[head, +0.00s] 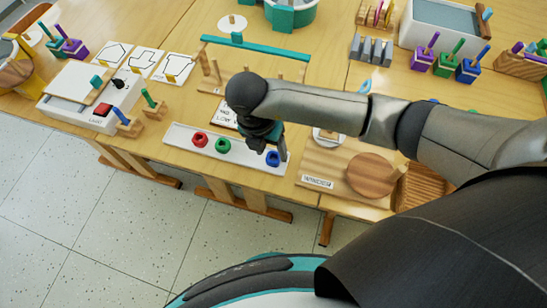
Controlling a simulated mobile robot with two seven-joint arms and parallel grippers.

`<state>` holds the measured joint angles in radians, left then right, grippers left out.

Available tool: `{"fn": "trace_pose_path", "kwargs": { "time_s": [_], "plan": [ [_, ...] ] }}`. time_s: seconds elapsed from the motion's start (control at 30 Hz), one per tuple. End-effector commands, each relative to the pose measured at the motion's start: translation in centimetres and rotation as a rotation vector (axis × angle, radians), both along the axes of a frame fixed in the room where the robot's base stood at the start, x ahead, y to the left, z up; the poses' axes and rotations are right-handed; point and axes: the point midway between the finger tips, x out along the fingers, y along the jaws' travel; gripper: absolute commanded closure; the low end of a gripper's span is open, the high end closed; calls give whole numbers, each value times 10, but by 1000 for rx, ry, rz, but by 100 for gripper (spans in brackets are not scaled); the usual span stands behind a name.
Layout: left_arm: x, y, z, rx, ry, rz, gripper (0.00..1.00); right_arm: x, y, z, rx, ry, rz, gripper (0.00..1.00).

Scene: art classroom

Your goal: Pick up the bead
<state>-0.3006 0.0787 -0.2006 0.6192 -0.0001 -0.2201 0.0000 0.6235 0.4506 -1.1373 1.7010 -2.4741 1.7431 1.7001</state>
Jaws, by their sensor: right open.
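A long white tray (180,136) lies along the front edge of the wooden table. On it sit a red bead (199,139), a green bead (223,145) and a blue bead (273,158), in a row from left to right. My right gripper (269,148) is open and points down over the right part of the tray, by the blue bead. One finger shows just right of the blue bead. I cannot tell whether the gripper touches it. The gripper hides part of the tray between the green and blue beads. My left gripper is not in view.
A wooden board with a round disc (370,174) stands right of the tray. A teal bar (255,48) on wooden posts stands behind the gripper. A white box with a red button (102,110) and small wooden stands are to the left. Floor lies in front.

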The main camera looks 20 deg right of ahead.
Motion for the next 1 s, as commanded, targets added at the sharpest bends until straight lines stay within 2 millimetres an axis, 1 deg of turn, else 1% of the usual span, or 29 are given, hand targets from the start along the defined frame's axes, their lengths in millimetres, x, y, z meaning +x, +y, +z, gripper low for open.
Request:
{"fn": "trace_pose_path", "kwargs": {
  "time_s": [0.03,0.13,0.4,0.9,0.97,1.0],
  "plan": [
    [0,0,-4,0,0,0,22,-1,-2,-10,-2,3,0,37],
    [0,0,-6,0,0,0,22,-1,-3,-18,-2,1,1,37],
    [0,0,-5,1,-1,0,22,0,-3,-20,0,0,1,37],
    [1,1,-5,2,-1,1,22,0,-3,-20,0,0,1,93],
    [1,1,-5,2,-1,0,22,0,-3,-20,0,0,1,100],
    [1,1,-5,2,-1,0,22,0,-4,-20,0,0,1,100]
  ]
}}
